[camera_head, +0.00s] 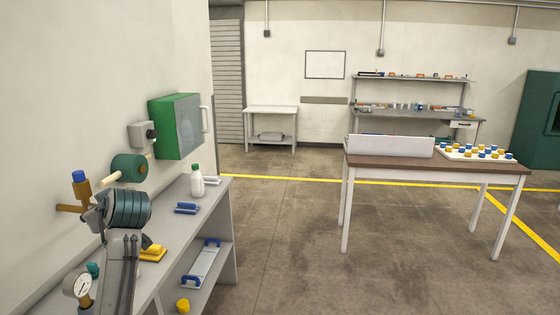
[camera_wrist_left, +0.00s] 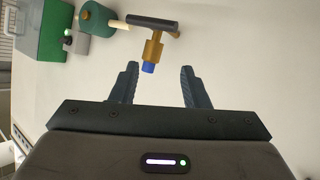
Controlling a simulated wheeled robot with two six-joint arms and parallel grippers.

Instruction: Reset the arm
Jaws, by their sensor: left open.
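My left gripper (camera_wrist_left: 159,68) is open and empty in the left wrist view, its two dark fingers spread apart. A brass wall fitting (camera_wrist_left: 153,50) with a dark crossbar and a blue end shows just beyond and between the fingertips. I cannot tell the exact gap, and no finger visibly grips it. In the head view my left arm rises from the lower left beside the wall, and the brass fitting with its blue end (camera_head: 80,177) stands out just behind it. The fingers are hard to make out there. My right gripper is not in view.
A green wall box (camera_head: 176,127) and a teal roll (camera_head: 128,168) are near the arm. The grey bench (camera_head: 213,189) below holds a white bottle (camera_head: 196,182) and a blue item (camera_head: 186,208). A brown-topped table (camera_head: 460,165) stands right; open floor lies between.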

